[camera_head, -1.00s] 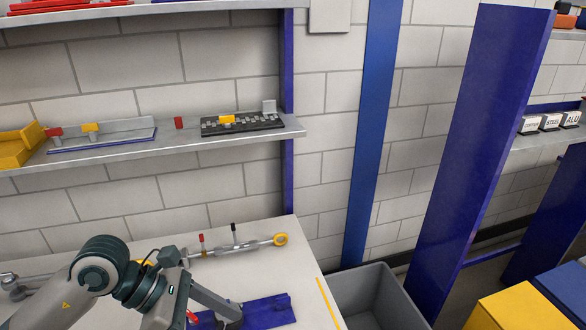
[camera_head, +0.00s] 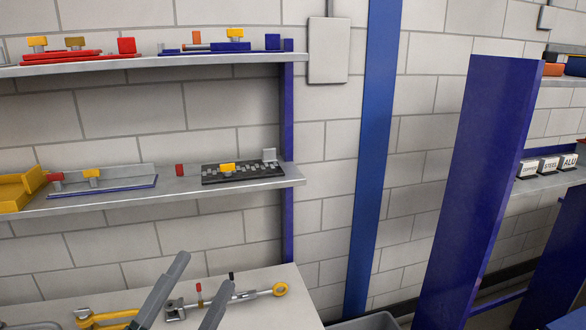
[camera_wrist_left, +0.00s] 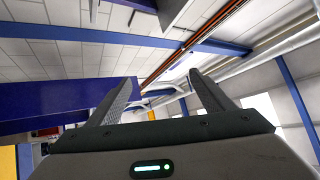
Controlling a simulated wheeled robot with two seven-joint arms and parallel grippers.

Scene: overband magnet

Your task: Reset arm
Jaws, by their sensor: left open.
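My left gripper (camera_head: 206,270) shows at the bottom of the head view, in front of the workbench. Its two grey fingers point up and to the right, spread apart with nothing between them. In the left wrist view the open fingers (camera_wrist_left: 163,78) point up toward the ceiling, with empty air between them. The rest of my left arm is below the head view's lower edge. My right gripper is not in view.
The light workbench (camera_head: 268,306) carries a rod tool with a yellow ring (camera_head: 281,289) and a yellow clamp (camera_head: 100,318). Above are a middle shelf (camera_head: 230,186) and a top shelf (camera_head: 150,63) with parts. A blue post (camera_head: 372,150) and a blue panel (camera_head: 485,180) stand right.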

